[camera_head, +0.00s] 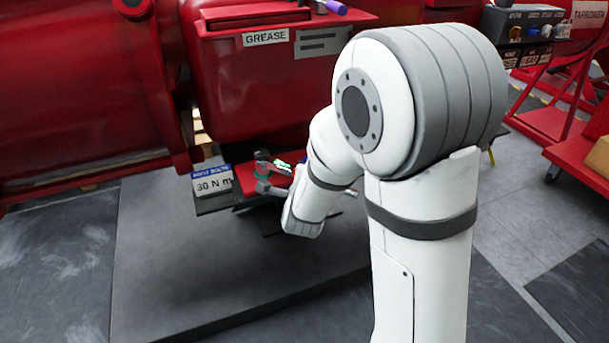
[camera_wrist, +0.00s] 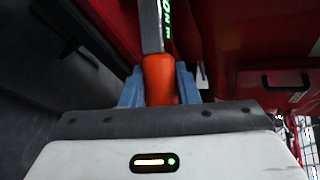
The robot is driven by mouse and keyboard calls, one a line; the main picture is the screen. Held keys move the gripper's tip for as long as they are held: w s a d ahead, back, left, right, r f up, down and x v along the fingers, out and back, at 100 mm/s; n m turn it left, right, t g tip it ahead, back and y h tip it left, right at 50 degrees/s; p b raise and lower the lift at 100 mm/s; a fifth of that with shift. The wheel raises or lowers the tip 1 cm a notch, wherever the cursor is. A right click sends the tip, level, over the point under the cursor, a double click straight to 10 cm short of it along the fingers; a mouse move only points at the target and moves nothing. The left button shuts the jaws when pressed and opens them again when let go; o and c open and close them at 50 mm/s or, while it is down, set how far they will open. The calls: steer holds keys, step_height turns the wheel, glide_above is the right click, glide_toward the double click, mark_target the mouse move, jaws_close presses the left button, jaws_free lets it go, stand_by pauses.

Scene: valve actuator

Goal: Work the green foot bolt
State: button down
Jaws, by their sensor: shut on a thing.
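In the wrist view my gripper (camera_wrist: 159,82) has its blue fingers shut on the orange handle (camera_wrist: 159,78) of a wrench. The wrench's dark shaft (camera_wrist: 151,25) runs up out of the picture, with green lit characters beside it. In the head view a small green part (camera_head: 262,177), seemingly the green foot bolt, sits by the red foot, with a grey tool part close to it. I cannot tell whether the wrench is seated on the bolt. My forearm hides most of the gripper and handle there. The bolt does not show clearly in the wrist view.
A sign (camera_head: 213,181) reading 30 N m stands left of the bolt on a dark ledge. A red housing with a GREASE label (camera_head: 265,37) hangs above. Open grey floor lies in front; a red cart stands at right.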

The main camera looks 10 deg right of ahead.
steer(key=shift+s+a+r+m+h+p, duration=0.1)
steer(key=shift+s+a+m+h+p, duration=0.2)
steer(key=shift+s+a+m+h, duration=0.25)
steer(key=shift+s+a+r+m+h+p, duration=0.1)
steer(key=shift+s+a+m+h+p, duration=0.15)
steer(key=shift+m+h, duration=0.35)
steer(key=shift+f+g, duration=0.1)
steer(key=shift+g, duration=0.2)
steer(key=shift+s+a+m+g+h+p, duration=0.2)
steer(key=shift+s+a+m+h+p, duration=0.25)
steer(key=shift+h, duration=0.2)
steer(key=shift+s+a+m+g+h+p, duration=0.2)
steer(key=shift+a+m+h+p, duration=0.1)
steer(key=shift+a+m+h, duration=0.25)
steer(key=shift+s+a+m+h, duration=0.15)
steer(key=shift+a+m+h, duration=0.1)
steer(key=shift+h, duration=0.1)
stand_by(0.3)
